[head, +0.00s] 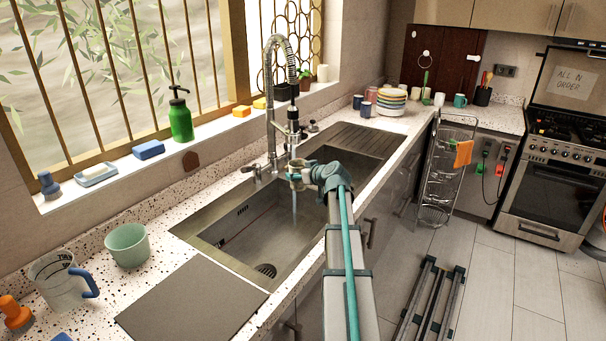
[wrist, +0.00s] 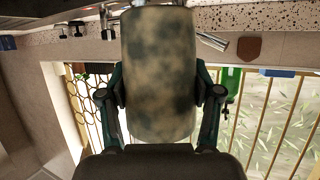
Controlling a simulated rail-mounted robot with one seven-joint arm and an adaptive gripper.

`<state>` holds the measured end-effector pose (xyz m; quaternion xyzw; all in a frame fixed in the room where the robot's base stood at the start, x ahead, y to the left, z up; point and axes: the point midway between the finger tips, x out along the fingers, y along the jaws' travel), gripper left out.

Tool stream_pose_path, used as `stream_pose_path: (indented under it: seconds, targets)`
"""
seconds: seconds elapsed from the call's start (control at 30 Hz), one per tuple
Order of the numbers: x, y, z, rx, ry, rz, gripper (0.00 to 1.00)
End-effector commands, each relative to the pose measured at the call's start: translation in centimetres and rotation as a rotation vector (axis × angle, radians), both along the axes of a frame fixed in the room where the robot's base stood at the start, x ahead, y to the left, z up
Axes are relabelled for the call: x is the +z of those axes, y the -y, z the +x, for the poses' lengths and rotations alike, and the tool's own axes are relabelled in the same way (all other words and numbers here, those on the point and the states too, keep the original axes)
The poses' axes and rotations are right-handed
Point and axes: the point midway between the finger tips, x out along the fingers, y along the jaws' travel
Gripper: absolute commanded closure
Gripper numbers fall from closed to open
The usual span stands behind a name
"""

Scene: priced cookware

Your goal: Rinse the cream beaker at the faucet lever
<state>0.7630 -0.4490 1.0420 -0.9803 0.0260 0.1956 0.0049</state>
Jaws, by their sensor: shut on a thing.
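The cream beaker (wrist: 160,75) is mottled with dark grey-green stains. In the wrist view it fills the middle, between both fingers of my gripper (wrist: 164,93). In the head view my gripper (head: 306,174) holds the beaker (head: 295,172) over the sink (head: 225,235), under the faucet's spray head (head: 293,118). The beaker is small there and partly hidden by my gripper. A thin bluish stream of water (head: 294,208) shows just below it. The faucet lever (head: 249,169) is at the faucet's base, left of the beaker.
A green cup (head: 127,246) and a measuring jug (head: 62,285) stand on the counter at left, near a dark board (head: 190,300). A green soap bottle (head: 181,118) stands on the sill. Stacked plates (head: 391,100) and mugs are beyond the drainer.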

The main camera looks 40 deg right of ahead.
Motion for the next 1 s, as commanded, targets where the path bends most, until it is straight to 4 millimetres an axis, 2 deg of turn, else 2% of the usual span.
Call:
stream_pose_path:
  seconds: [0.5,0.7,1.0]
  targets:
    - [-1.1,0.2,4.5,0.000,0.001,0.000,0.70]
    - [-1.1,0.2,5.3,-0.001,0.001,0.000,0.70]
    - [-1.1,0.2,5.5,-0.001,0.001,0.000,0.70]
